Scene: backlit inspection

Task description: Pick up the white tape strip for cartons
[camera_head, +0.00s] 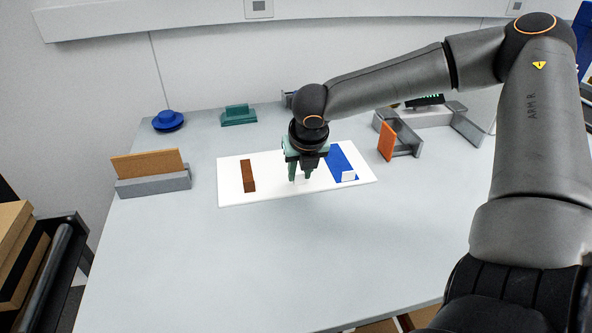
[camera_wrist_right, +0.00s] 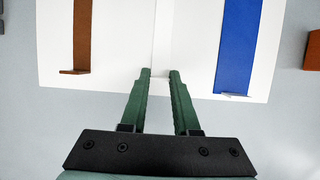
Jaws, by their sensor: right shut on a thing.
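A white backlit panel (camera_head: 270,187) lies on the table with strips on it. The white tape strip (camera_wrist_right: 163,38) lies between a brown strip (camera_head: 248,177) and a blue strip (camera_head: 340,160), hard to tell from the white panel. My right gripper (camera_head: 303,177) points down at the middle of the panel. In the right wrist view my right gripper (camera_wrist_right: 160,73) has its two green fingers on either side of the white strip's near end, shut on it. The fingers hide part of that end. Whether the strip is lifted cannot be told. My left gripper is not in view.
A brown board stands in a grey holder (camera_head: 153,186) at the left. A blue round object (camera_head: 168,121) and a green block (camera_head: 238,115) sit at the back. An orange plate (camera_head: 387,141) and grey holders stand right of the panel. The table front is clear.

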